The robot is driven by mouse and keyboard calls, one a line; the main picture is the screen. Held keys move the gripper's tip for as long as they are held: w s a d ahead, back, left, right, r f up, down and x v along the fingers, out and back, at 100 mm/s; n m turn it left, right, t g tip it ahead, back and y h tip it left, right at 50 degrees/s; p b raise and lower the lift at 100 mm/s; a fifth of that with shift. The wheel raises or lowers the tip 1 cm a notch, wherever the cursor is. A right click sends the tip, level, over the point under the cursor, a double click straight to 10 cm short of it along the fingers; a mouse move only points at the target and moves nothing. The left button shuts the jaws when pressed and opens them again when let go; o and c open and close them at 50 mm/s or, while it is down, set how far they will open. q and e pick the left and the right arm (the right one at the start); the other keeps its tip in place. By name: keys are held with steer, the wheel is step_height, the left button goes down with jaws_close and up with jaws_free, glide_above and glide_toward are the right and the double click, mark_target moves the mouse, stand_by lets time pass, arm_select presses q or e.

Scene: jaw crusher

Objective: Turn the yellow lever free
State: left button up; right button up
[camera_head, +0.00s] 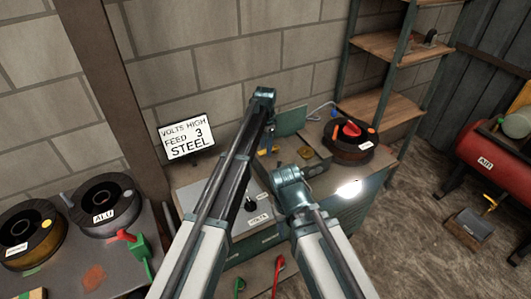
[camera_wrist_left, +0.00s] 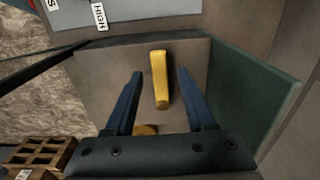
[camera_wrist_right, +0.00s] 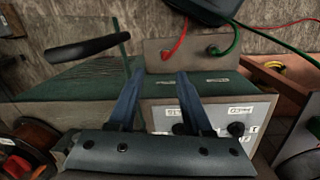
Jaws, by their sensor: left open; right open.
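The yellow lever (camera_wrist_left: 160,80) shows in the left wrist view on a grey-brown panel. It appears as a straight bar running roughly up and down the picture. My left gripper (camera_wrist_left: 160,73) is open, with one dark finger on each side of the lever. Gaps show between the fingers and the lever, and I cannot tell how deep the fingers reach. In the head view the left arm hides much of this area. My right gripper (camera_wrist_right: 160,73) is open and empty, above the green-topped cabinet with the knobs (camera_wrist_right: 236,129).
A green flap (camera_wrist_left: 270,100) stands right of the lever. A wire spool (camera_head: 350,138) sits on the cabinet, and more spools (camera_head: 102,205) lie on the left bench. A sign (camera_head: 186,138) reads volts high, feed 3, steel. A red air tank (camera_head: 490,155) stands at right.

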arm_select(q)
steer(key=shift+f, duration=0.1)
jaws_close()
stand_by(1.4)
